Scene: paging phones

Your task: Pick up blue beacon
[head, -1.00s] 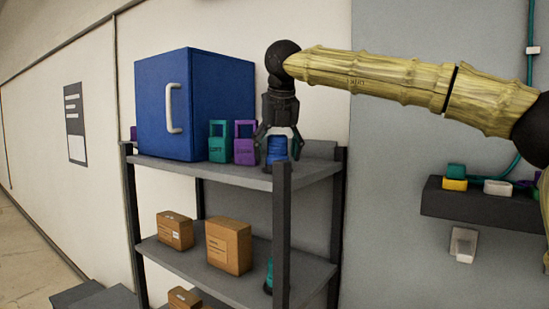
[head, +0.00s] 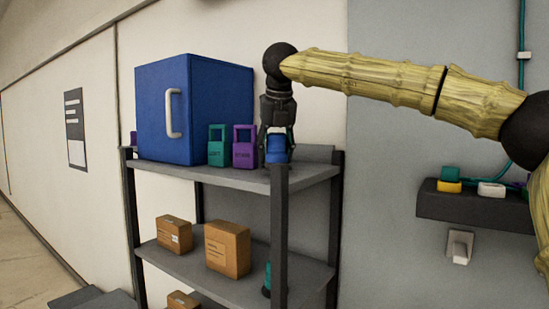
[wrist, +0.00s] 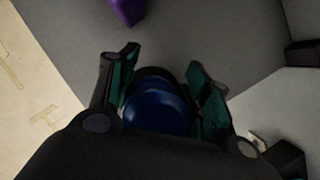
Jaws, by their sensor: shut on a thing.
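The blue beacon (head: 277,149) stands near the right end of the top shelf (head: 225,176). Its rounded blue top also shows in the wrist view (wrist: 158,108). My gripper (head: 276,140) points straight down over it, with a finger on each side, and is shut on the beacon. In the wrist view the green-lined finger pads (wrist: 165,90) flank the beacon's top. The beacon's lower part is partly hidden by the front shelf post in the head view. I cannot see any gap between the beacon and the shelf.
A purple padlock-shaped block (head: 244,152) and a teal one (head: 217,150) stand left of my gripper, beside a large blue box (head: 165,110). The front shelf post (head: 279,230) rises close to the beacon. Cardboard boxes (head: 228,248) sit on the lower shelf. A dark wall ledge (head: 470,208) is at right.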

